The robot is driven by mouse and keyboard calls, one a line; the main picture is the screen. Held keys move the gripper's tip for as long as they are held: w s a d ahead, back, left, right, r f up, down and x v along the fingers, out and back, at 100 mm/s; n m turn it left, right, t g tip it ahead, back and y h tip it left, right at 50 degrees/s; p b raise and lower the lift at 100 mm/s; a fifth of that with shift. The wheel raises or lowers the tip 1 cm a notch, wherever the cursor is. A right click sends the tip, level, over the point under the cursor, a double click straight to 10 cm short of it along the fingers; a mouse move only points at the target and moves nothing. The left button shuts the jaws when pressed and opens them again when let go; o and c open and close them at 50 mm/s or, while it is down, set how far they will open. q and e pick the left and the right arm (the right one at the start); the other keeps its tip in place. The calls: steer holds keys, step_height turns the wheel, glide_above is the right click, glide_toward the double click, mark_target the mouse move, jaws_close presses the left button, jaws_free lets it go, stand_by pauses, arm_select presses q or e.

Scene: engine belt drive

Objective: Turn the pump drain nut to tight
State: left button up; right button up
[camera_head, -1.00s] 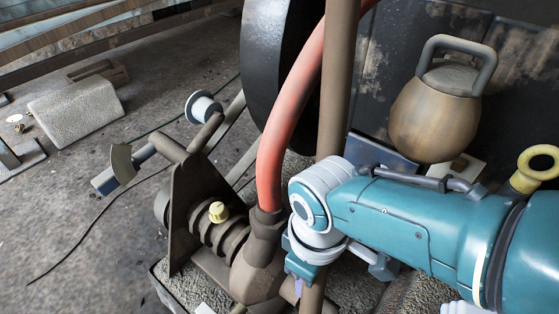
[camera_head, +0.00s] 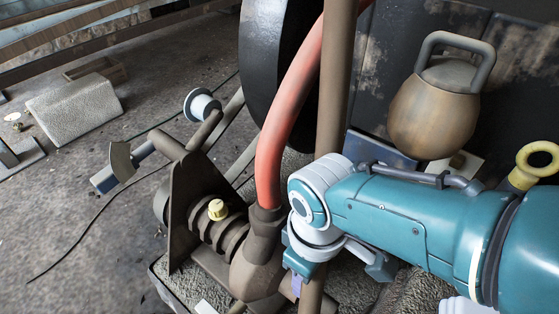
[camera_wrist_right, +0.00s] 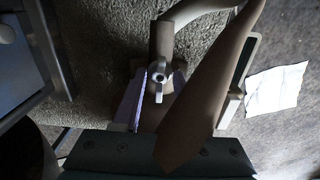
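The pump (camera_head: 258,270) is a brown body at the lower middle of the head view, with a red hose rising from it. In the right wrist view, a small grey winged nut (camera_wrist_right: 160,71), apparently the drain nut, sits on a brown fitting. My right gripper (camera_wrist_right: 182,88) is open, its two fingers on either side of the nut, with gaps visible. A brown post (camera_wrist_right: 205,90) crosses in front and hides part of the right side. In the head view my right gripper (camera_head: 297,278) is mostly hidden beneath its wrist. My left gripper is not in view.
A red hose (camera_head: 285,115) and an upright brown post (camera_head: 333,85) stand close beside my right wrist. A yellow knob (camera_head: 218,209) sits on the ribbed brown part. A kettle-shaped weight (camera_head: 432,112) stands behind my arm. A pale paper (camera_wrist_right: 275,88) lies at right in the wrist view.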

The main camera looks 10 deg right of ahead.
steer(key=shift+r, duration=0.1)
step_height(320, 180, up, 10)
steer(key=p, duration=0.9)
